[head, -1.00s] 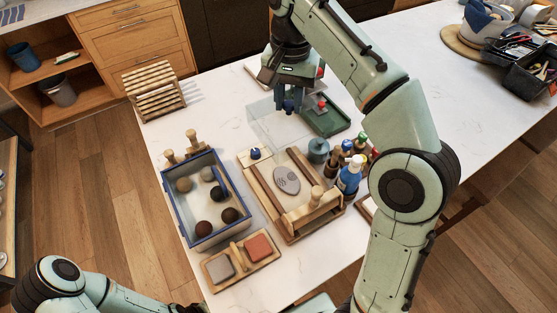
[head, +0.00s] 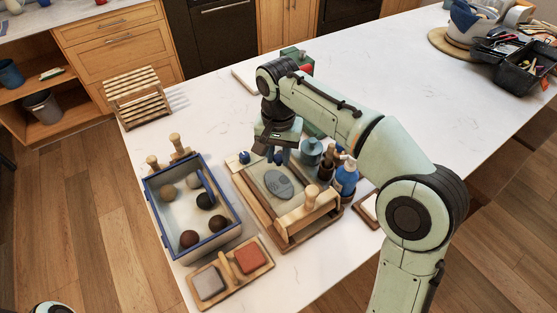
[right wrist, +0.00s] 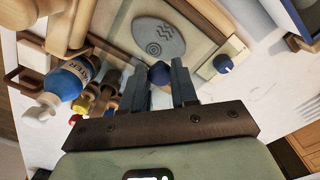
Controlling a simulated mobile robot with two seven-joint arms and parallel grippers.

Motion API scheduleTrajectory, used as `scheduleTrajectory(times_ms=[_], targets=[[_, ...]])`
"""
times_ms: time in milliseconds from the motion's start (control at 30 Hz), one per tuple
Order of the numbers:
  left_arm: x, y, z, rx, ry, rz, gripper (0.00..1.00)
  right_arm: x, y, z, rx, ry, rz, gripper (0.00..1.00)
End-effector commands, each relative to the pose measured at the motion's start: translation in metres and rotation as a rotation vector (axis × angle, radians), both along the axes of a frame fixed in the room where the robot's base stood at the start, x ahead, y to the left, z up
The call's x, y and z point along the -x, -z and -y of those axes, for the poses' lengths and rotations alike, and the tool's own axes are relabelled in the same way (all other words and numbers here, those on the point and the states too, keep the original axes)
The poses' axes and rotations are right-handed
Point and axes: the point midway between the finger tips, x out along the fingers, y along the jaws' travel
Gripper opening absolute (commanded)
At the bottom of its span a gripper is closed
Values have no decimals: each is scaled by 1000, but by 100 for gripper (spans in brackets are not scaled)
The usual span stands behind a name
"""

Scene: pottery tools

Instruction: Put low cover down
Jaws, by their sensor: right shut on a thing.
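My right gripper (head: 282,158) is shut on the blue knob (right wrist: 160,73) of a clear, low cover, which shows between the fingertips in the right wrist view. The cover's see-through body is faint over the wooden frame board (head: 286,240). I cannot tell whether it rests on the board or hangs just above it. A grey oval clay piece (head: 278,185) with carved marks lies on the board under it; it also shows in the right wrist view (right wrist: 158,38). My left gripper is out of view.
A blue-rimmed box (head: 203,246) with several balls stands to the left. A wooden tray (head: 232,287) with a grey and a red block lies in front. Bottles, including a blue one (head: 346,178), crowd the board's right side. The counter behind is mostly clear.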

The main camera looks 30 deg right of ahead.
Motion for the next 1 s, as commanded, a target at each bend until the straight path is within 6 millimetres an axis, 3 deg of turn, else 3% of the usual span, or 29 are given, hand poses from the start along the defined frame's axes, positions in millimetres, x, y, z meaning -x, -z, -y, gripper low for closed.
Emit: scheduleTrajectory(times_ms=[100,467,500,567,867,1000], targets=[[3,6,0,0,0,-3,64,1,18,0,0,1,-3,0],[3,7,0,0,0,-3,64,0,21,0,0,0,-1,0],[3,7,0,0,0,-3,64,0,21,0,0,0,-1,35],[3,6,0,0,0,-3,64,0,21,0,0,0,-1,54],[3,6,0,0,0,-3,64,0,20,0,0,0,0,54],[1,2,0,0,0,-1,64,-1,7,0,-1,0,3,54]])
